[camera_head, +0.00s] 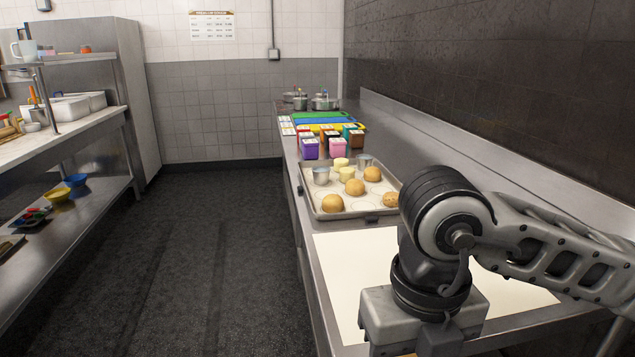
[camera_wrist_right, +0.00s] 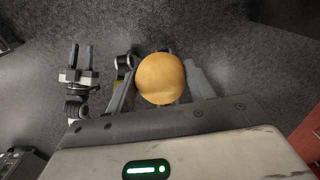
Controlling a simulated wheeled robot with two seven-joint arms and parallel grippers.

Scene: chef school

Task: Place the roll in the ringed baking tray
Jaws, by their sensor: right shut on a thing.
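The roll (camera_wrist_right: 161,78) is round and golden brown, held between the fingers of my right gripper (camera_wrist_right: 160,68) in the right wrist view, with dark floor behind it. My right arm shows at the right of the head view, but its gripper and the roll are not visible there. The baking tray (camera_head: 352,215) lies on the counter beyond my arm, with faint rings on its pale liner. Several golden rolls, pale smaller pieces and metal cups stand on it. My left gripper (camera_wrist_right: 79,60) shows in the right wrist view, its two fingers apart and empty.
A pale sheet (camera_head: 345,262) lies on the counter in front of the tray, partly hidden by my arm. Colored boxes (camera_head: 336,147), cutting boards and pots (camera_head: 325,103) stand beyond the tray. A dark wall runs along the right. Open floor lies left of the counter.

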